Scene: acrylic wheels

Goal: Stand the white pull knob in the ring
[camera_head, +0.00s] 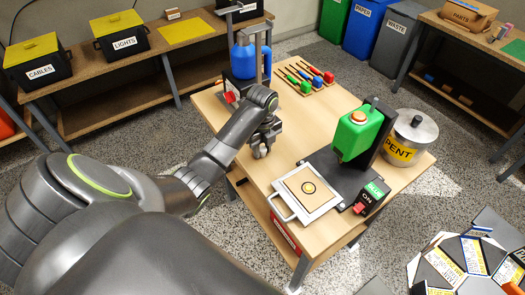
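My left gripper (260,152) is over the table, left of and behind the tray, apart from the ring. Its fingers point down and look small and dark, so I cannot tell whether they are open or hold something. I cannot make out the white pull knob. My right gripper is not in view.
A green press head (357,132) on a black stand rises behind the tray, with a switch box (371,196) at its right. A steel pot (408,137) stands farther right. A blue jug (243,60) and several coloured-handled tools (310,78) are at the table's back.

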